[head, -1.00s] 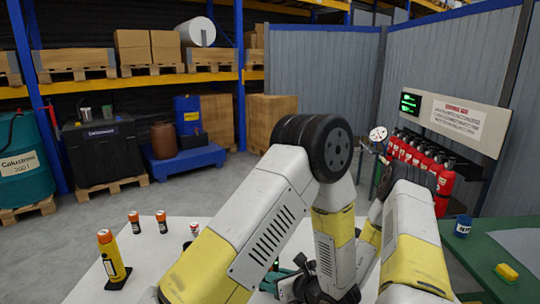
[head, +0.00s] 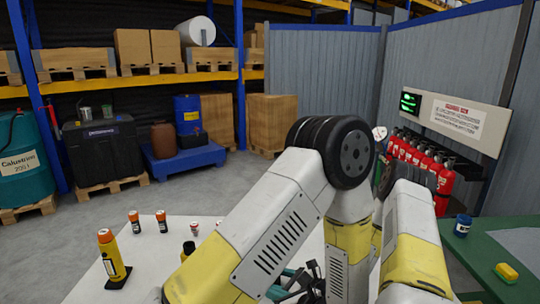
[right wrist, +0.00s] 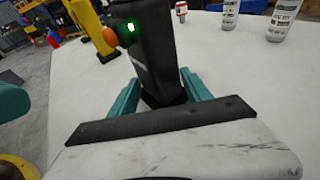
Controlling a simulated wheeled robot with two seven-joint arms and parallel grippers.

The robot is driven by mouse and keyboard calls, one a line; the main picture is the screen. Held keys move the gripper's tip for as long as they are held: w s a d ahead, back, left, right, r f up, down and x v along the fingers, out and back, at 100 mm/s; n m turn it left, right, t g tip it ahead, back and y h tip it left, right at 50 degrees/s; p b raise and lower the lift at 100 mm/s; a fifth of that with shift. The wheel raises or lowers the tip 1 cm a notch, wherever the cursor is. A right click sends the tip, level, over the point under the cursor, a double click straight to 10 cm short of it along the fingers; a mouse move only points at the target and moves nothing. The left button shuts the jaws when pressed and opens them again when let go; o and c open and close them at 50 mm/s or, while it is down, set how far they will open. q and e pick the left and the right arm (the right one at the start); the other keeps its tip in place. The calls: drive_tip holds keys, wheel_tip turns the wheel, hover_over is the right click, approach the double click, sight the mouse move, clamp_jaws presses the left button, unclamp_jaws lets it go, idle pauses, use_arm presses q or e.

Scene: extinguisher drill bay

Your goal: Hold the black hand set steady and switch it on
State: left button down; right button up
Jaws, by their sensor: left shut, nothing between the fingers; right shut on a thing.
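The black hand set (right wrist: 155,50) stands upright in the right wrist view, with an orange knob (right wrist: 105,40) at its left side and a small lit green light (right wrist: 130,28) on its face. My right gripper (right wrist: 158,95) is shut on it, one teal finger on each side. My left gripper (head: 281,287) is low in the head view, partly covered by my own arm. It is shut and empty. Its distance from the hand set cannot be told.
A yellow bottle-shaped thing (head: 111,258) stands on a black base on the white table (head: 160,255). Two dark cans with orange tops (head: 134,221) and a small red-and-white can (head: 194,228) stand behind it. A green table (head: 480,262) holds a blue cup (head: 462,225) and a yellow block (head: 506,272).

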drive_tip(key=o, duration=1.3)
drive_tip(key=shift+o, duration=0.2)
